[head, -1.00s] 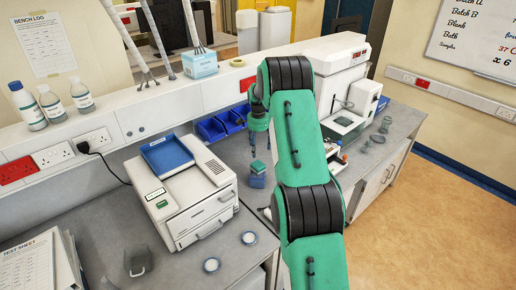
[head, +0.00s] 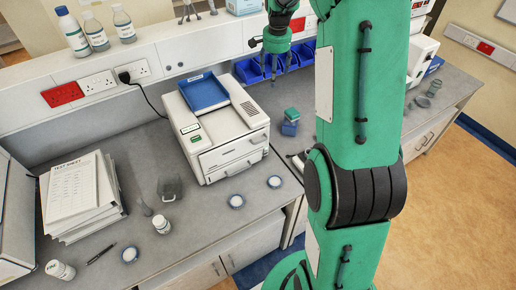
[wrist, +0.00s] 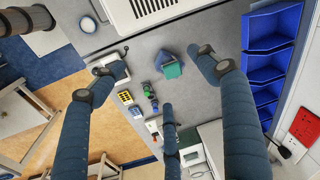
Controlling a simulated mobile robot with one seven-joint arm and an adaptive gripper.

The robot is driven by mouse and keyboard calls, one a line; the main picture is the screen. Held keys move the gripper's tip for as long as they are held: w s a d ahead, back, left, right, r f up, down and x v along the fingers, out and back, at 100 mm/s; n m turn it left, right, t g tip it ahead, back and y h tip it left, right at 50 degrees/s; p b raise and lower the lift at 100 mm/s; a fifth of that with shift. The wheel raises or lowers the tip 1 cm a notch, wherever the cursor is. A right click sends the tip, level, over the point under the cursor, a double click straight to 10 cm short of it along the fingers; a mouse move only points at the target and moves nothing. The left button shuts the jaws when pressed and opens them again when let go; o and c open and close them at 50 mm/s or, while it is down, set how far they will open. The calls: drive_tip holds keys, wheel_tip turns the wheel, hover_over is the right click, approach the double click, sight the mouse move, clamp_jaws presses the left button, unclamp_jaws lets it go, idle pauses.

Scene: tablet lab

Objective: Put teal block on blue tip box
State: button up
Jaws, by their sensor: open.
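The teal block (head: 291,114) sits on top of the blue tip box (head: 289,128), on the bench just right of the white machine. In the wrist view the teal block (wrist: 173,71) covers part of the blue tip box (wrist: 163,57), and its edges are turned a little from the box's. My gripper (head: 276,68) is open and empty. It is above the bench, higher than the block and apart from it. Its fingers, spread wide in the wrist view, do not touch the block.
The white machine (head: 224,136) with a blue tray (head: 204,94) on top stands left of the stack. Blue bins (head: 249,71) line the wall behind. Small round dishes (head: 236,201) lie in front. In the wrist view, small items (wrist: 147,90) stand beyond bare bench near the stack.

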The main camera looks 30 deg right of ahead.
drive_tip(key=s+a+r+n+t, duration=0.1)
drive_tip(key=s+a+r+n, duration=0.2)
drive_tip(key=s+a+r, duration=0.55)
drive_tip(key=s+a+r+n+t, duration=0.1)
drive_tip(key=s+a+r+n, duration=0.4)
drive_tip(key=s+a, duration=0.5)
drive_tip(key=s+a+n, duration=0.1)
drive_tip(key=s+a, duration=0.3)
drive_tip(key=s, duration=0.3)
drive_tip(key=s+a+n+t, duration=0.1)
drive_tip(key=s+a+n, duration=0.1)
drive_tip(key=s+a, duration=0.2)
drive_tip(key=s+a+n+t, duration=0.1)
drive_tip(key=s+a, duration=0.3)
drive_tip(key=s, duration=0.6)
drive_tip(key=shift+s+a+f+n+y, duration=0.2)
drive_tip(key=shift+s+f+n+y, duration=0.15)
drive_tip(key=shift+n, duration=0.35)
wheel_tip(320, 180, down, 16)
drive_tip(key=b, duration=1.6)
